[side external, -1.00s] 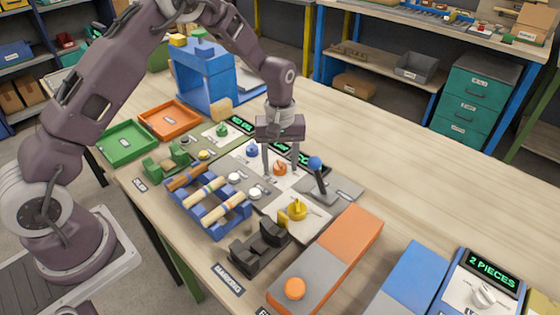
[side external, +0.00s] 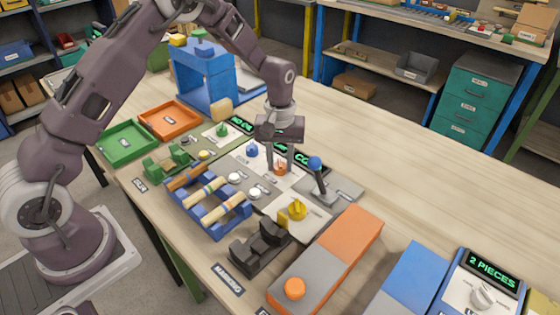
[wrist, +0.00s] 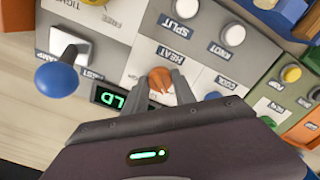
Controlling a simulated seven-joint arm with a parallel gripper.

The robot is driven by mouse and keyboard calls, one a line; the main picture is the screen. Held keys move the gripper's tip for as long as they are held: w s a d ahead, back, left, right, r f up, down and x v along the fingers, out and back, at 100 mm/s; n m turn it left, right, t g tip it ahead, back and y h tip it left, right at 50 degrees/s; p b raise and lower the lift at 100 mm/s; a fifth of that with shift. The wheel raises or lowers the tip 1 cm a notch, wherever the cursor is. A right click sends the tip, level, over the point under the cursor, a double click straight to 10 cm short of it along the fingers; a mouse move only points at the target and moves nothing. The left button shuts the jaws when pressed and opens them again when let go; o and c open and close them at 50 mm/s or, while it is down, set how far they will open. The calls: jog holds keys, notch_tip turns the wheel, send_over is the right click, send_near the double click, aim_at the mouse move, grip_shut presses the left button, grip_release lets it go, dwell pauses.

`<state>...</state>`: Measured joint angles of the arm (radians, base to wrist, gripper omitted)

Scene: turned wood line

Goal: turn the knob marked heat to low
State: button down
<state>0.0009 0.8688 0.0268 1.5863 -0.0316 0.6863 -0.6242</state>
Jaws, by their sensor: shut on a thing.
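The orange knob (side external: 280,168) sits on a white plate of the grey panel. In the wrist view the orange knob (wrist: 160,79) is beside a label reading HEAT (wrist: 174,56). My gripper (side external: 280,163) is down at the knob, its fingers shut on it. In the wrist view my gripper (wrist: 160,88) has a finger on either side of the knob. A dark display with green letters (wrist: 118,100) is beside it, partly hidden by my gripper. The marks around the knob are too small to read.
A lever with a blue ball (side external: 316,163) stands close to the right of my gripper. A blue knob (side external: 252,149) and a yellow knob (side external: 297,209) flank it on the panel. The table beyond is clear.

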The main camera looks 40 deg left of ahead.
aim_at(279, 163)
jog(key=m, duration=0.5)
jog(key=shift+m, duration=2.4)
jog(key=c, duration=1)
grip_release()
notch_tip(279, 163, up, 7)
jog(key=shift+r, duration=0.1)
jog(key=shift+s+r, duration=0.1)
